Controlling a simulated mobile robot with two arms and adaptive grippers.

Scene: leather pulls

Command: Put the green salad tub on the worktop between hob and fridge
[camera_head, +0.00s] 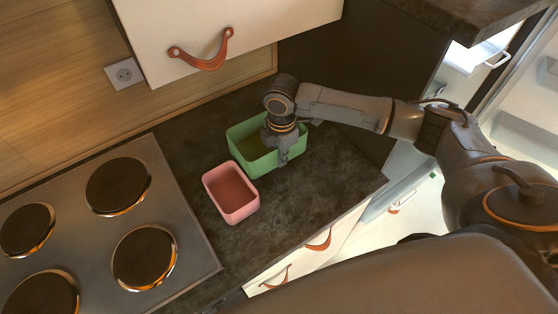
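The green salad tub (244,131) stands upright on the dark worktop (310,190), to the right of the hob and behind a pink tub. My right gripper (283,156) points down at the tub's right side, over its near right wall. The fingertips are small and partly hidden by the gripper body, so I cannot tell whether they are closed on the wall. The hob (100,220) is at the left. The fridge (470,70) is at the right, its door standing open. My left gripper is not in view.
The pink tub (231,194) stands close to the green tub's near left corner. A wall cupboard (230,35) with a leather pull hangs above the back of the worktop. Worktop to the right of the tubs is clear up to the front edge.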

